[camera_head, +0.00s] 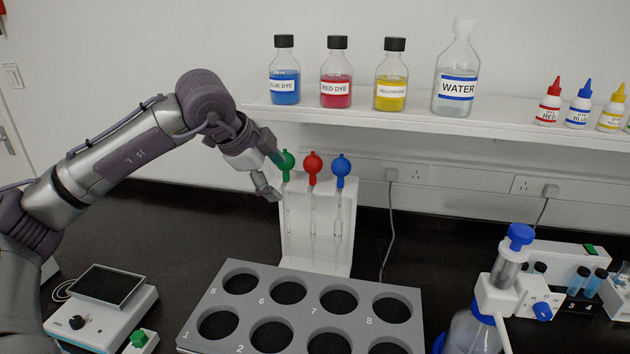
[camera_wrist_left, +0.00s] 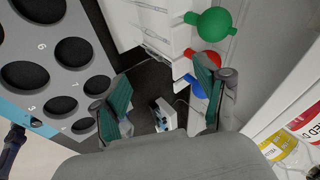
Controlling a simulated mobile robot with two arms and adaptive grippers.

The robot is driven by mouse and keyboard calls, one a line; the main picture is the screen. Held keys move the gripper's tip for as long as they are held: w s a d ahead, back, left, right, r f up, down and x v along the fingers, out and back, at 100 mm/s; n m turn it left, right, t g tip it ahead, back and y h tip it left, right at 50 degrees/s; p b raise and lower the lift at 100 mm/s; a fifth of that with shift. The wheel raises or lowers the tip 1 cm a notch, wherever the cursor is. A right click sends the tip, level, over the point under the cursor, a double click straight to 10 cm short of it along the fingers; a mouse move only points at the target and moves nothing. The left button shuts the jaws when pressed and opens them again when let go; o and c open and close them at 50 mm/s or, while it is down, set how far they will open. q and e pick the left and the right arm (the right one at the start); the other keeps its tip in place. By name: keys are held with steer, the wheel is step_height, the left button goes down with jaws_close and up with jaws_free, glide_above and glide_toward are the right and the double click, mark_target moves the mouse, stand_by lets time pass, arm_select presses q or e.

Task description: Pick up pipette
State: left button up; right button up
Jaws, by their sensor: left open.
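Three pipettes hang upright in a white stand on the black bench: one with a green bulb (camera_head: 286,166), one with a red bulb (camera_head: 313,168) and one with a blue bulb (camera_head: 341,170). My left gripper (camera_head: 274,176) is open at the left side of the stand, close to the green bulb. In the left wrist view the left gripper (camera_wrist_left: 165,100) has its fingers apart with nothing between them. There the green bulb (camera_wrist_left: 214,23) is beyond the right finger, and the red bulb (camera_wrist_left: 208,60) and blue bulb (camera_wrist_left: 196,88) are partly hidden by that finger. My right gripper is not in view.
A grey rack (camera_head: 305,308) with round numbered holes stands in front of the stand. A white shelf (camera_head: 400,118) with dye and water bottles is above. A bottle-top dispenser (camera_head: 495,300) stands at the right, and a white device with a screen (camera_head: 100,305) at the left.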

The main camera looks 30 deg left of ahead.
mark_target(310, 159)
arm_select(q)
steer(key=w+p, duration=0.1)
steer(key=w, duration=0.2)
steer(key=w+d+p, duration=0.1)
steer(key=w+p, duration=0.1)
steer(key=w, duration=0.2)
steer(key=w+d+p, duration=0.1)
steer(key=w+p, duration=0.1)
steer(key=w, duration=0.1)
steer(key=shift+w+d+f, duration=0.1)
steer(key=shift+w+f, duration=0.2)
steer(key=shift+w, duration=0.1)
steer(key=shift+w+f, duration=0.1)
steer(key=shift+f, duration=0.1)
steer(key=c, duration=0.8)
